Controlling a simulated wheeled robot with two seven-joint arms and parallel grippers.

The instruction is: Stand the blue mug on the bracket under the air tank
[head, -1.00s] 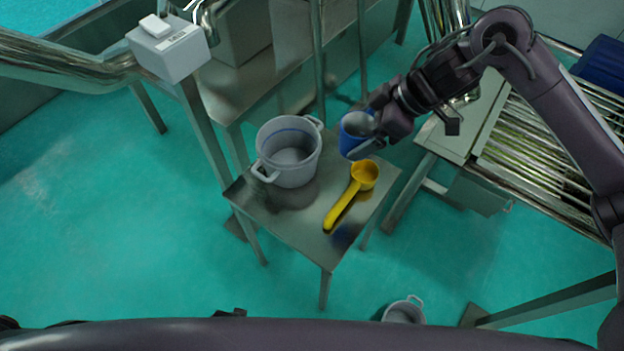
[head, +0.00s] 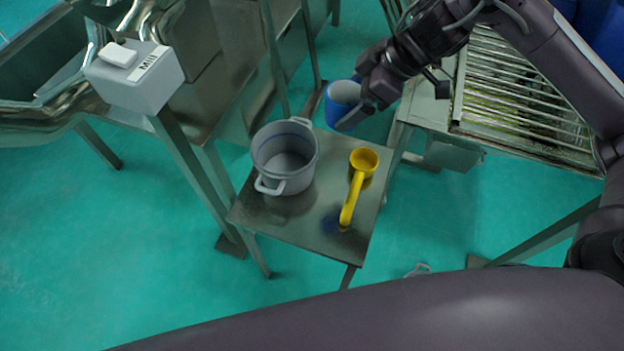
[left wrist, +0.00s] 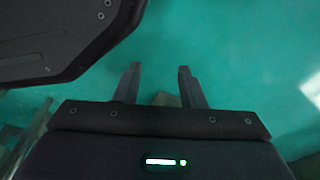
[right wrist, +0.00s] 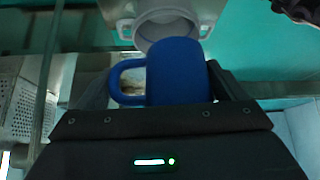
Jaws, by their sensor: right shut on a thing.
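The blue mug (head: 345,92) is in my right gripper (head: 364,103), held in the air beyond the far corner of the small steel table. In the right wrist view the mug (right wrist: 178,72) sits between the two fingers of my right gripper (right wrist: 165,90), with its handle to the left. I cannot make out the bracket. My left gripper (left wrist: 158,75) is empty, its fingers apart above the green floor.
The small steel table (head: 300,226) carries a grey two-handled pot (head: 285,160) and a yellow ladle (head: 356,185). A slatted steel frame (head: 520,95) stands at the right. A grey box (head: 140,82) and steel pipework are at the left. Open floor lies around the table.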

